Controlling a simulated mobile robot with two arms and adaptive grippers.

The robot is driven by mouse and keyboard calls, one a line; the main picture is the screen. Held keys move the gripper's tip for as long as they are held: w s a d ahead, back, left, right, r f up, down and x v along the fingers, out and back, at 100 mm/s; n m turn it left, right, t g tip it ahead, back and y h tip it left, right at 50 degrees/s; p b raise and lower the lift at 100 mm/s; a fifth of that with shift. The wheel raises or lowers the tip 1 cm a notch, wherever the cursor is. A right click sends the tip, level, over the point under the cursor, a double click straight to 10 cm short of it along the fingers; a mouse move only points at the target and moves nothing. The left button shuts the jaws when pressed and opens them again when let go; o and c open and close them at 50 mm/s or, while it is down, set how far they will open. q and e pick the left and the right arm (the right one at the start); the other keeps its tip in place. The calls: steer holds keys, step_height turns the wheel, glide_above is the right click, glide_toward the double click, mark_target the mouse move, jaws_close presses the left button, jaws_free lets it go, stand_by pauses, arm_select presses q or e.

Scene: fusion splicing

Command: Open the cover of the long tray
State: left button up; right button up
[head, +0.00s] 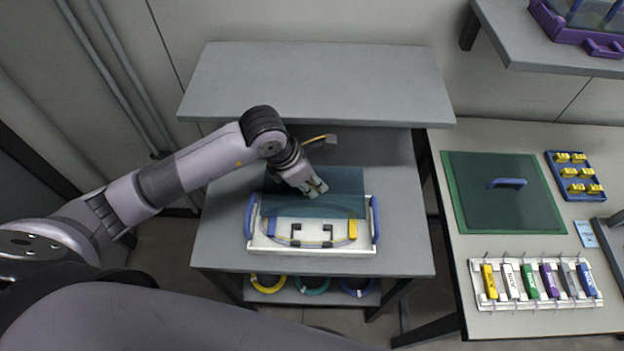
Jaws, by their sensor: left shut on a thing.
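The long white tray (310,247) sits on the middle shelf of the grey bench and has blue handles at both ends. Its see-through teal cover (343,187) lies over the rear part of the tray and reaches beyond its back edge; it looks raised or tilted, but the exact angle is hard to tell. The front of the tray is uncovered, showing a thin cable, a yellow block (352,230) and black brackets. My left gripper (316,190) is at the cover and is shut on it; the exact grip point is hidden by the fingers. My right gripper is not in view.
A grey upper shelf (315,80) stands behind. Coloured cable rings lie on the lower shelf. The right table holds a green covered tray (470,212), a blue rack of yellow parts (573,194) and a white rack of coloured blocks (535,303).

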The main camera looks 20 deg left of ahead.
arm_select(q)
jaws_close()
steer(key=shift+w+a+f+b, duration=0.15)
steer(key=shift+w+b, duration=0.25)
steer(key=shift+b, duration=0.1)
steer(key=shift+w+b, duration=0.3)
steer(key=shift+w+a, duration=0.1)
steer(key=shift+w, duration=0.05)
steer(key=o, duration=0.7)
jaws_free()
